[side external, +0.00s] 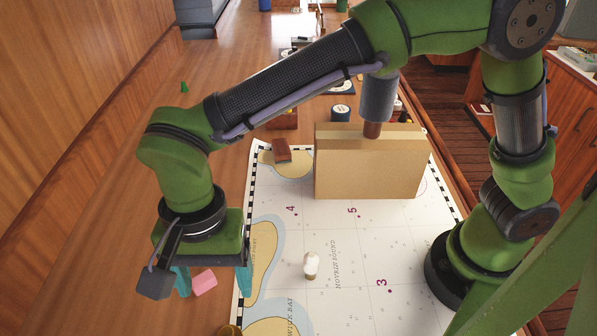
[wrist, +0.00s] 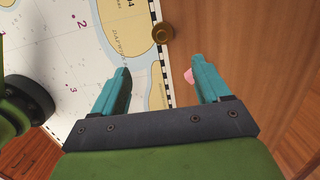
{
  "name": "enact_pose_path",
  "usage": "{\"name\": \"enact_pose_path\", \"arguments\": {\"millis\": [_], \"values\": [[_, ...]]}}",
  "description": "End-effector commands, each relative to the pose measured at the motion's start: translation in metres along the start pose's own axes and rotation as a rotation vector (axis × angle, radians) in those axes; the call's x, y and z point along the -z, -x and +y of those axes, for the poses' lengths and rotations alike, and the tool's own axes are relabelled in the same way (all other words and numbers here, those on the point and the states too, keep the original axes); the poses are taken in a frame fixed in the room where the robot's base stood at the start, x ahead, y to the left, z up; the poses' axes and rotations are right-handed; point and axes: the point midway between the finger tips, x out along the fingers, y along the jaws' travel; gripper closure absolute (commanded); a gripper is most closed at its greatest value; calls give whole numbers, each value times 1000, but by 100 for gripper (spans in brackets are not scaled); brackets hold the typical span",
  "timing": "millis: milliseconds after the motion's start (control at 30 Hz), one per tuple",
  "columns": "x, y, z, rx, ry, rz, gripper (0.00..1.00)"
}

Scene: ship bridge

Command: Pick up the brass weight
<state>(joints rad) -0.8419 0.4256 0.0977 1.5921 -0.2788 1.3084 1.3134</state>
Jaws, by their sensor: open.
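The brass weight (wrist: 163,32) is a small round brown-gold piece in the wrist view, at the chart's edge beyond my fingertips. In the side view the brass weight (side external: 229,330) is cut off by the bottom edge of the picture. My gripper (wrist: 161,66) has its two teal fingers wide apart with nothing between them gripped. In the side view my gripper (side external: 213,282) hangs over the left side of the chart, pointing down, apart from the weight. A pink block (side external: 204,281) shows between the fingers there; in the wrist view it is partly hidden behind the right finger.
The nautical chart (side external: 335,220) covers the wooden table. A small white piece (side external: 311,264) stands on it. A large cardboard box (side external: 370,170) stands at the chart's far end, with a red-brown block (side external: 281,150) beside it. Bare wood lies left of the chart.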

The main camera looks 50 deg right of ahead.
Motion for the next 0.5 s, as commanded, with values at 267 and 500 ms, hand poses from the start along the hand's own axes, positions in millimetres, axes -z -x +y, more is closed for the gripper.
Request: {"name": "enact_pose_path", "arguments": {"millis": [267, 500], "values": [[0, -63, 1, -6, 2, 0, 24], [0, -92, 0, -2, 2, -1, 24]]}}
